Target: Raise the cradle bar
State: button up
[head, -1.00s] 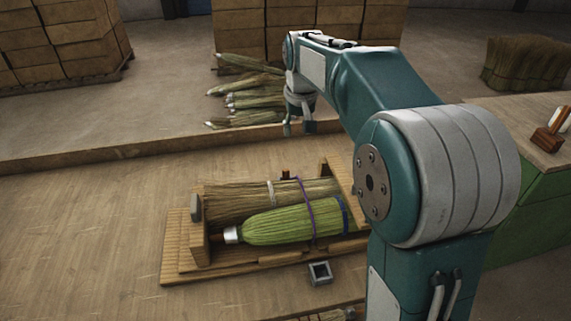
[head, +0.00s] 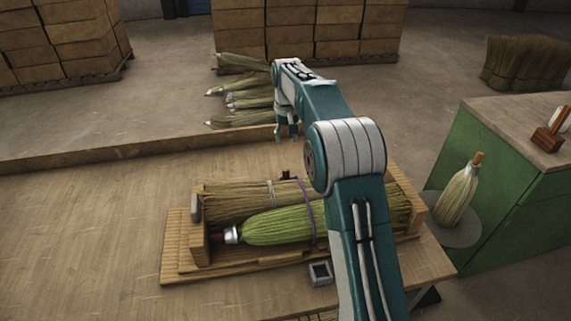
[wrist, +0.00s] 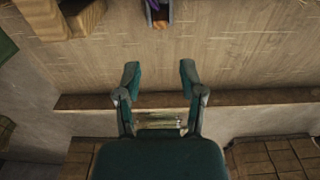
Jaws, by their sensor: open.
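A wooden cradle (head: 190,268) lies on the table, holding a straw-coloured bundle (head: 235,200) and a green broom head (head: 275,226) on their sides. A purple cord (head: 307,205) crosses them. A small dark block (head: 286,174) stands at the cradle's far side. I cannot tell which part is the cradle bar; my arm covers part of the cradle's right side. My gripper (head: 288,133) is beyond the cradle, near the table's far edge, apart from it. In the wrist view my gripper (wrist: 160,78) is open, with nothing between its fingers.
A raised table edge (head: 130,152) runs behind the cradle. Several brooms (head: 245,103) lie beyond it, before stacked boxes (head: 310,30). A small square metal cup (head: 320,273) is at the cradle's front. A broom (head: 460,192) stands on a grey disc at right, beside a green cabinet (head: 500,185).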

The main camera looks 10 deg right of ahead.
aim_at(286, 169)
jog(key=f, duration=0.4)
jog(key=w+f, duration=0.1)
jog(key=f, duration=0.3)
jog(key=w+f, duration=0.1)
jog(key=f, duration=0.3)
